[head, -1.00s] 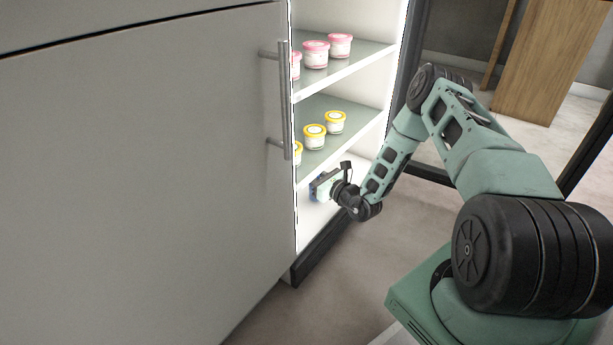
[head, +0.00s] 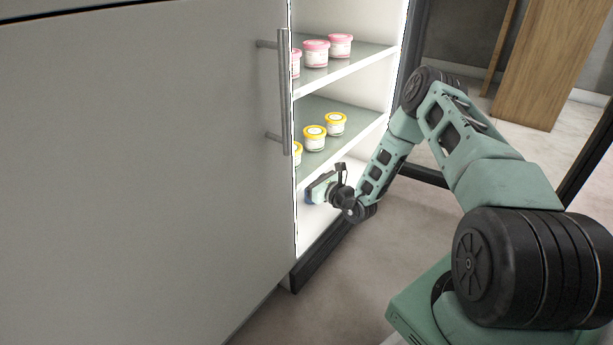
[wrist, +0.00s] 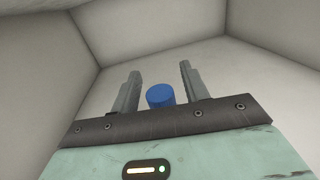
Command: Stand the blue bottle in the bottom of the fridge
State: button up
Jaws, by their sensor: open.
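The blue bottle shows in the wrist view as a round blue top (wrist: 160,96) between my fingers, with a gap on either side. My gripper (wrist: 158,78) is open around it. In the head view my gripper (head: 315,188) reaches into the lowest compartment of the fridge (head: 312,228), below the lower shelf. A small blue patch of the bottle (head: 309,196) shows beside the gripper there. The bottle's base is hidden, so its contact with the fridge floor cannot be seen.
Yellow-lidded jars (head: 315,138) stand on the lower shelf (head: 345,123) just above my gripper. Pink-lidded jars (head: 316,53) stand on the upper shelf. A pale door with a bar handle (head: 284,92) is on the left. The fridge floor around the bottle looks clear.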

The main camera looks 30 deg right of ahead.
jog(key=shift+r, duration=0.15)
jog(key=shift+s+d+r+p, duration=0.1)
jog(key=shift+s+p, duration=0.2)
jog(key=shift+p, duration=0.1)
jog(key=s+p, duration=0.2)
jog(key=s, duration=0.1)
jog(key=s+d+p, duration=0.1)
jog(key=s+p, duration=0.1)
jog(key=s, duration=0.1)
jog(key=s+d+p, duration=0.1)
jog(key=s+p, duration=0.1)
jog(key=s, duration=0.2)
jog(key=shift+p, duration=0.3)
jog(key=shift+s, duration=0.6)
jog(key=shift+s+d, duration=0.1)
